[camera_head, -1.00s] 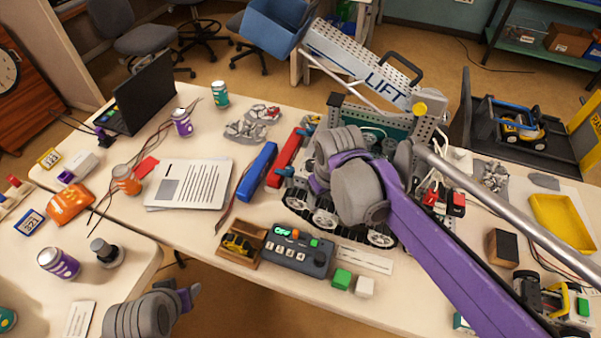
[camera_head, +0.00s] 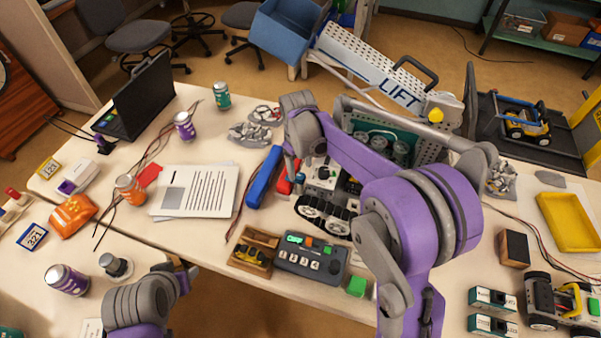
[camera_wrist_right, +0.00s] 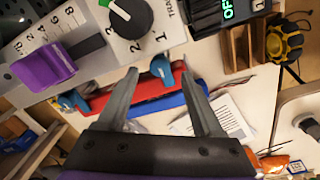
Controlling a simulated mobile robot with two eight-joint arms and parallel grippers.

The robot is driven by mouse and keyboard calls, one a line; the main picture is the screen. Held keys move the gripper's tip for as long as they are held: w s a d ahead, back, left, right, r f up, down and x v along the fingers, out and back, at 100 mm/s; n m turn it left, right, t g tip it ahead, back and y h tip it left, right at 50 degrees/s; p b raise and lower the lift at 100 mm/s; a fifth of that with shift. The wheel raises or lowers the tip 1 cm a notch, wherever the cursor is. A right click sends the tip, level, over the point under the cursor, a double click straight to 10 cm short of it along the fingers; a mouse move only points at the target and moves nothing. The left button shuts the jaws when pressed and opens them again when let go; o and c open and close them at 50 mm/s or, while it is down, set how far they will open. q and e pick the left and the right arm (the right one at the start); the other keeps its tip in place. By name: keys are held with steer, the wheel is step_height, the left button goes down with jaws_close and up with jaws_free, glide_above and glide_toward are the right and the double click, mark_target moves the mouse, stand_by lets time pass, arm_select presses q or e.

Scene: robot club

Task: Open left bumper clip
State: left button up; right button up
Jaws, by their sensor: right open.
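In the right wrist view a red bumper bar (camera_wrist_right: 148,105) crosses beyond my right gripper (camera_wrist_right: 158,75). It carries two blue clips: one (camera_wrist_right: 161,67) appears between the open fingertips, the other (camera_wrist_right: 72,100) lies to the left. I cannot tell whether the fingers touch the clip or whether the clips are open. In the head view the red bar (camera_head: 285,186) shows beside the tracked robot (camera_head: 325,215), partly hidden by my right wrist, and the clips are hidden. My left arm is at the lower left; its jaws (camera_head: 180,264) are unclear.
A blue bar (camera_head: 263,177) lies left of the red one. A control box (camera_head: 310,257), papers (camera_head: 195,190) and a laptop (camera_head: 140,98) share the table.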

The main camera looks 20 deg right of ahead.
mark_target(301, 176)
steer(key=shift+f, duration=1.7)
jaws_close()
